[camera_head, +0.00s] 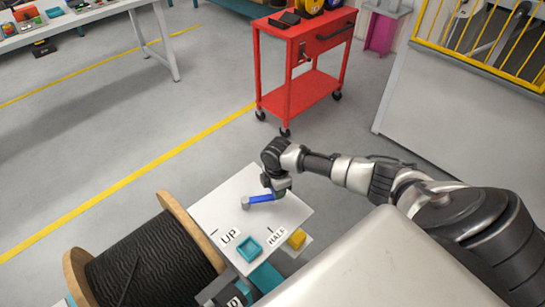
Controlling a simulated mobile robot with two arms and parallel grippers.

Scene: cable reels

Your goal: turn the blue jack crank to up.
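The blue jack crank (262,198) lies over a white panel (228,205), with a grey end piece (245,203) at its left. It extends to the right from that piece. The label UP (230,236) is below the crank in the picture, and the label HALF (277,237) is to the lower right. My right gripper (279,189) is at the crank's right end. The hand hides its fingers, so I cannot tell whether they are closed on the crank. My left gripper is not in view.
A large reel of black cable (150,265) stands left of the panel. A teal square piece (249,248) and a yellow block (297,238) are near the labels. A red cart (300,95) stands beyond, and a grey-white cabinet (450,105) at right. Open floor lies left.

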